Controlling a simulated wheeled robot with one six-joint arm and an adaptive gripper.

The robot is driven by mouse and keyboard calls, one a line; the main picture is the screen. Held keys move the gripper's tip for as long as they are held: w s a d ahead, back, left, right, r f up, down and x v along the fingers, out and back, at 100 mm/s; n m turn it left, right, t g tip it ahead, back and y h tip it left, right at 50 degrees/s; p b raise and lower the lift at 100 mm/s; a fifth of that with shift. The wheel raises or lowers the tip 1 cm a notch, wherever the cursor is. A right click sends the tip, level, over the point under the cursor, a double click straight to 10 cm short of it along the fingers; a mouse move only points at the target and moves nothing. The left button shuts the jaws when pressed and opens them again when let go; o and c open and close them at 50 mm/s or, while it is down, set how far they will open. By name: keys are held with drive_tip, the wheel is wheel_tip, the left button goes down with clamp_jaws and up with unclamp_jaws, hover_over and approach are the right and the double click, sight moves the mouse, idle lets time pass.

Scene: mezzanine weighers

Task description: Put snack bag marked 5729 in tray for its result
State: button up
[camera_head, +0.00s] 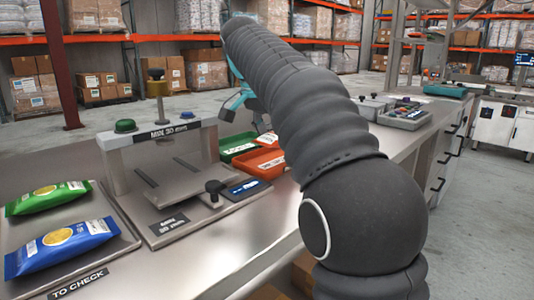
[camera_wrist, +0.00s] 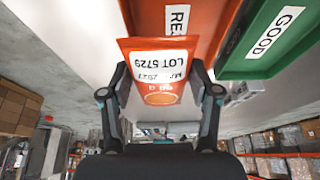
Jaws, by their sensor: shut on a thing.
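My gripper (camera_wrist: 158,80) is shut on an orange snack bag (camera_wrist: 157,57), whose white label reads LOT 5729. Behind the bag in the wrist view is a red-orange tray (camera_wrist: 212,18) with a label partly covered by the bag, showing "RE". A green tray (camera_wrist: 292,38) labelled GOOD lies beside it. In the head view the red-orange tray (camera_head: 258,161) and the green tray (camera_head: 238,146) stand on the bench beyond the weigher. The bag's height above the tray cannot be told.
A weighing station (camera_head: 160,180) with a "MIN 30" sign and a small display (camera_head: 246,187) stands on the steel bench. A green bag (camera_head: 48,197) and a blue bag (camera_head: 60,247) lie on the TO CHECK tray (camera_head: 128,240) at left. Bench in front is clear.

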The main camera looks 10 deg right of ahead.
sight(271, 164)
drive_tip(key=shift+w+a+f, duration=0.3)
drive_tip(key=shift+w+f, duration=0.1)
drive_tip(key=shift+w, duration=0.1)
drive_tip(key=shift+w+a+f, duration=0.3)
drive_tip(key=shift+w+f, duration=0.05)
drive_tip(key=shift+w, duration=0.15)
drive_tip(key=shift+f+b, duration=0.5)
drive_tip(key=shift+f, duration=1.45)
drive_tip(key=shift+f, duration=0.2)
drive_tip(key=o, duration=1)
drive_tip(key=shift+r, duration=0.1)
drive_tip(key=p+v, duration=0.1)
drive_tip(key=v, duration=1.1)
